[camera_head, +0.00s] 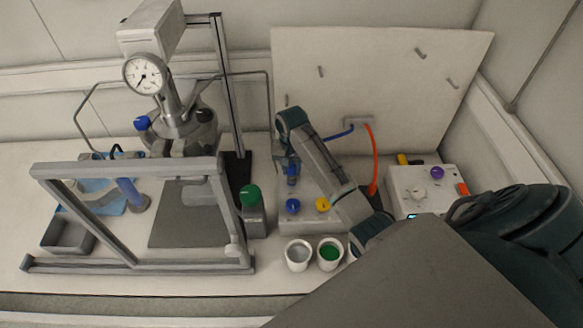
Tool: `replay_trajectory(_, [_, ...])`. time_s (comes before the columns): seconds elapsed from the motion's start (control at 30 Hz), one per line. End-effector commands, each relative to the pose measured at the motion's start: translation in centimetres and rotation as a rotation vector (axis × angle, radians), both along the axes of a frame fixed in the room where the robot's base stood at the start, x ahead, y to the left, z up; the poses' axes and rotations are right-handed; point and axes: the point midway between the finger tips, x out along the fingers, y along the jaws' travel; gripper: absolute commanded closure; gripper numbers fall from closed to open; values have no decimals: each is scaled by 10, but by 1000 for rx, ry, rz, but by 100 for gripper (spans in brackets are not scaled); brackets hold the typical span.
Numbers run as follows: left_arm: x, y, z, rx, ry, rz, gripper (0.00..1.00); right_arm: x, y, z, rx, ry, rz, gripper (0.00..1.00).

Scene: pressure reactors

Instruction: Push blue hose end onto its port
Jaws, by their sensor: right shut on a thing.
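The blue hose (340,135) runs from a fitting on the upright white panel and passes behind my right arm. My right gripper (289,165) points down, shut on the blue hose end (292,181). The hose end shows below the fingers, above the back left of a light box. A blue round part (292,206) and a yellow round part (322,204) are on this box, in front of the gripper. I cannot tell whether the hose end touches a port; the arm and fingers hide part of it. My left gripper is not in view.
An orange hose (373,160) hangs right of my arm. A control box (424,192) with knobs stands at the right. Two white cups (298,256) stand in front. A green-capped bottle (251,210), a grey frame (128,168) and the reactor with gauge (146,75) stand left.

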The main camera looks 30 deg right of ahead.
Motion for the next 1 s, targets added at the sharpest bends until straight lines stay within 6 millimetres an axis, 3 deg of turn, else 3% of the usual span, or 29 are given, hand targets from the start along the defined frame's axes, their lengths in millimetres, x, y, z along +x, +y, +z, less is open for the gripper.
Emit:
replay_trajectory(0.73, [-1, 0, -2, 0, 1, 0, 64, 0, 0, -12, 0, 0, 0, 93])
replay_trajectory(0.77, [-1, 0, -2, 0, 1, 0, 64, 0, 0, -12, 0, 0, 0, 71])
replay_trajectory(0.87, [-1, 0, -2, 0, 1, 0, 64, 0, 0, -11, 0, 0, 0, 52])
replay_trajectory(1.0, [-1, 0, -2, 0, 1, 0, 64, 0, 0, -11, 0, 0, 0, 48])
